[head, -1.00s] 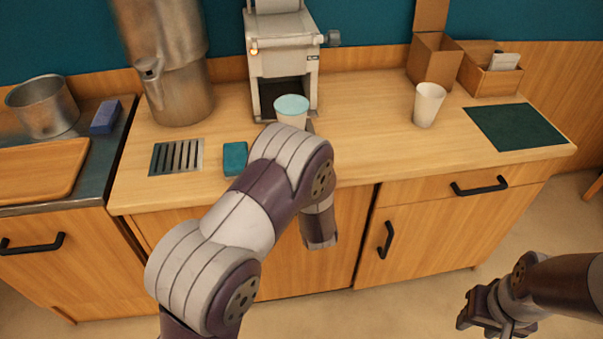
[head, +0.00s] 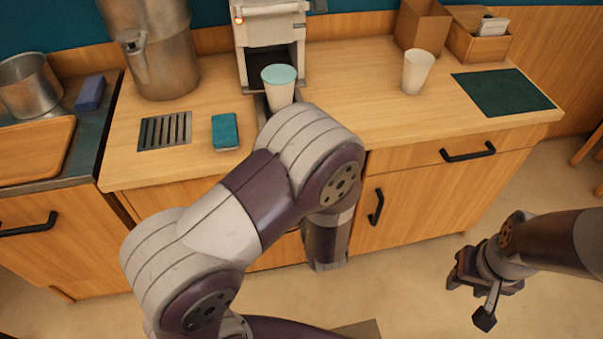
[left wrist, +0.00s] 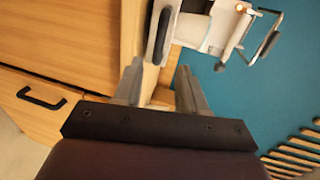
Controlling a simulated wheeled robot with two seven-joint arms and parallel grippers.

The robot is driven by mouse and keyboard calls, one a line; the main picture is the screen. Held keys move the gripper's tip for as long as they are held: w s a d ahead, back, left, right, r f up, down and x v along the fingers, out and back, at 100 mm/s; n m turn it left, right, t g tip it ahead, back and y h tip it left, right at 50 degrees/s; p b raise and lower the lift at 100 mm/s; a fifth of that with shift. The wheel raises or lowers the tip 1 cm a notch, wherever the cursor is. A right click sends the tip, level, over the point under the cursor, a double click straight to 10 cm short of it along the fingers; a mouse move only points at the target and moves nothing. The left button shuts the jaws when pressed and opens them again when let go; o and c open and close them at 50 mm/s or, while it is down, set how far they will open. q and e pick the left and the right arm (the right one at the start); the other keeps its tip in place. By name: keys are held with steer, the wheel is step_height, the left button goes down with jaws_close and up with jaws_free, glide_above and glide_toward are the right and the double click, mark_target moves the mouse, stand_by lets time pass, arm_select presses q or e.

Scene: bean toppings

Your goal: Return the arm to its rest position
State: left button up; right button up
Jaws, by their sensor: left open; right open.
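My left arm (head: 235,215) reaches in from the lower left, in front of the counter. Its gripper is hidden in the head view. In the left wrist view my left gripper (left wrist: 160,88) shows two grey fingers apart with nothing between them. My right gripper (head: 470,299) is open and empty at the lower right, above the floor and clear of the counter. A cup with a light teal top (head: 279,88) stands at the opening of the white machine (head: 270,35); the left arm partly covers the area before it.
A white cup (head: 417,72), a dark green mat (head: 502,92) and wooden boxes (head: 480,45) are at the counter's right. A teal sponge (head: 225,132), a slotted grate (head: 165,131) and a metal dispenser (head: 160,60) are at its left. Cabinet handles (head: 375,207) stick out in front.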

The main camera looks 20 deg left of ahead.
stand_by(0.4)
arm_select(q)
steer(key=s+d+f+n+g+h, duration=0.2)
steer(key=d+f+n+g+h, duration=0.15)
steer(key=f, duration=0.35)
steer(key=s+d+r+n+g+h+p, duration=0.1)
steer(key=s+d+n+g+h+p, duration=0.1)
steer(key=s+d+n+g+h, duration=0.35)
steer(key=s+a+r+n+g+p, duration=0.2)
steer(key=s+a+r, duration=0.4)
steer(key=a+r, duration=0.3)
step_height(320, 180, up, 4)
steer(key=shift+s+a+f+g+y+p, duration=0.15)
steer(key=shift+a+g+y+p, duration=0.25)
steer(key=shift+p, duration=0.4)
